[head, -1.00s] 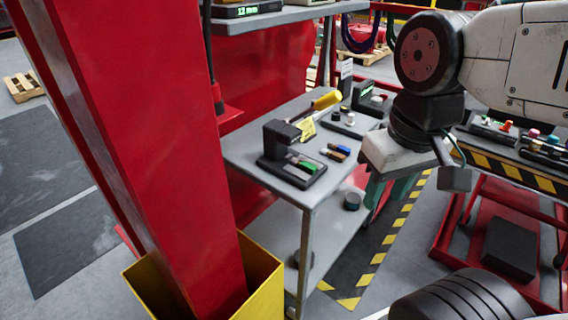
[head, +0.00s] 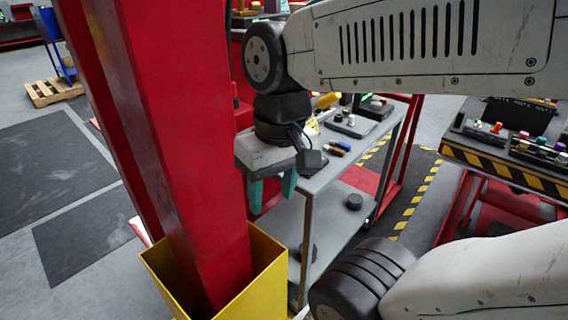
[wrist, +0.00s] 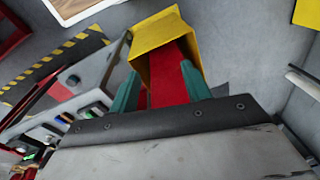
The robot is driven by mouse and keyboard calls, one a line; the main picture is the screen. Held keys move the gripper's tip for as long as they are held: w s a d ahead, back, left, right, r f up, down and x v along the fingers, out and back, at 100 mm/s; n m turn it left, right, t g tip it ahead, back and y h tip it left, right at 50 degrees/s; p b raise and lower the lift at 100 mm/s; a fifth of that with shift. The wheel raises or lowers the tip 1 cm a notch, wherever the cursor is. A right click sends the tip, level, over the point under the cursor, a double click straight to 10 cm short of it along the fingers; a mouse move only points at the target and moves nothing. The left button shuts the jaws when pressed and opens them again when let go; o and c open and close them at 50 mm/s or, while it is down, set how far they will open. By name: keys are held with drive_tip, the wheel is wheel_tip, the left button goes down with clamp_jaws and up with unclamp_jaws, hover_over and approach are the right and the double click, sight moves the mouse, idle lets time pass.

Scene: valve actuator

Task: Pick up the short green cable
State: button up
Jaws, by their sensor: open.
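My gripper (head: 272,190) is open and empty, its teal fingers pointing down. In the head view it hangs in front of the near-left end of the grey cart (head: 318,182), beside the red post, and hides the black stand there. In the wrist view the fingers (wrist: 160,82) point towards the red post and its yellow base. No cable can be made out clearly. A small bright green piece (wrist: 28,156) shows at the lower left of the wrist view, among the things on the cart; I cannot tell if it is the short green cable.
The red post (head: 190,150) stands in a yellow box-shaped guard (head: 272,270) close to my gripper. Small blue and yellow pieces (head: 340,148) lie on the cart top. A striped bench (head: 510,172) with coloured knobs stands at right.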

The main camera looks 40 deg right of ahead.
drive_tip(key=w+d+f+m+t+y, duration=0.25)
drive_tip(key=w+d+m+y, duration=0.2)
drive_tip(key=w+m, duration=0.3)
drive_tip(key=w+d+f+m+t+y, duration=0.1)
drive_tip(key=w+d+f+m+y, duration=0.25)
drive_tip(key=w+d+m, duration=0.35)
drive_tip(key=d+f+m+t+h, duration=0.1)
drive_tip(key=d+f+m+t, duration=0.2)
drive_tip(key=d+m, duration=0.2)
drive_tip(key=s+d+f+m+t+h, duration=0.1)
drive_tip(key=d+f+m+t+h, duration=0.1)
drive_tip(key=d+m, duration=0.4)
drive_tip(key=d+f+m+t+h, duration=0.1)
drive_tip(key=d+f+m+t, duration=0.3)
drive_tip(key=d, duration=1)
drive_tip(key=shift+s+d+f+m+t, duration=0.1)
drive_tip(key=shift+s+f+m+t, duration=0.1)
drive_tip(key=shift+f+m, duration=0.25)
drive_tip(key=shift+s+f+m+t, duration=0.15)
drive_tip(key=shift+f+m, duration=0.15)
drive_tip(key=shift+m, duration=0.2)
drive_tip(key=shift+w+d+f+h, duration=0.15)
drive_tip(key=shift+w+h, duration=0.05)
drive_tip(key=shift+h, duration=0.1)
drive_tip(key=x, duration=0.7)
drive_tip(key=shift+w+a, duration=0.1)
drive_tip(key=shift+a, duration=0.2)
clamp_jaws()
